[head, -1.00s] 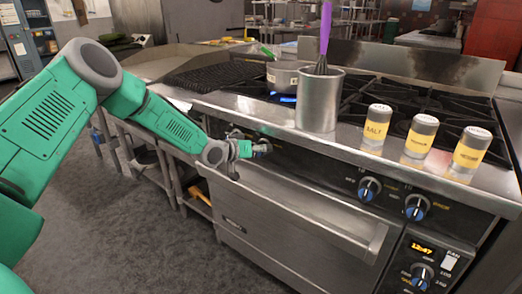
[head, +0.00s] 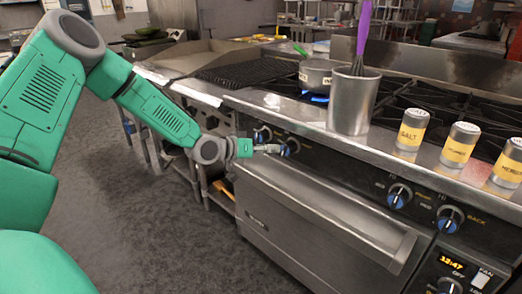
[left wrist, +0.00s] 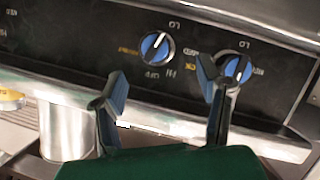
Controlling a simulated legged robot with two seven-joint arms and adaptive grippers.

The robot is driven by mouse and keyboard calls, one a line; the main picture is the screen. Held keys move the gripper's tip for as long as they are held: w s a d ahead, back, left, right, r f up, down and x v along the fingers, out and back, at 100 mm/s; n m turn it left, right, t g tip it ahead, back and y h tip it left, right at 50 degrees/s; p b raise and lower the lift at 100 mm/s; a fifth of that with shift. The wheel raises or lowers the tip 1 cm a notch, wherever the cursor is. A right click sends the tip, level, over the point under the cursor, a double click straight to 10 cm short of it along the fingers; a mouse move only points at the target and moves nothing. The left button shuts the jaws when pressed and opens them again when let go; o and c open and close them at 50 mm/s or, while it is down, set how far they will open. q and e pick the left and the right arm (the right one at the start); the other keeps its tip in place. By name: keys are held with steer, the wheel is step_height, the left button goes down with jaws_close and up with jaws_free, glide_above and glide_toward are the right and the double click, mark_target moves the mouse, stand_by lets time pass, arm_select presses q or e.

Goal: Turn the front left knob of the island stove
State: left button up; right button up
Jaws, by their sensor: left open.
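The island stove's front panel carries two blue-and-silver knobs at its left end in the head view: a left one (head: 262,134) and a right one (head: 290,146). My left gripper (head: 274,149) is at the panel just below and between them. In the upside-down left wrist view, my open left gripper (left wrist: 160,78) has one knob (left wrist: 157,46) beyond the gap between its fingers. The right finger overlaps the edge of the other knob (left wrist: 236,69); contact cannot be told. Their small labels are hard to read. My right gripper is not in view.
A steel container (head: 352,103) with a purple-handled whisk stands on the stove ledge, with several yellow-labelled shakers (head: 412,129) to its right. A pot (head: 316,75) sits by a blue flame. An oven handle (head: 320,213) juts out below the knobs.

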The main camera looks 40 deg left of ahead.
arm_select(q)
steer(key=shift+v, duration=1)
steer(key=s+d+f+m+g, duration=0.2)
steer(key=s+d+f+g, duration=0.6)
steer(key=s+d+f, duration=0.9)
steer(key=s+f+g+y, duration=0.1)
steer(key=s+f+g, duration=0.1)
steer(key=s, duration=0.8)
steer(key=s+f+m+g+y, duration=0.1)
steer(key=s+f, duration=0.4)
steer(key=s, duration=0.6)
steer(key=shift+d+g+y, duration=0.4)
steer(key=shift+g+y, duration=0.4)
steer(key=shift+g, duration=0.1)
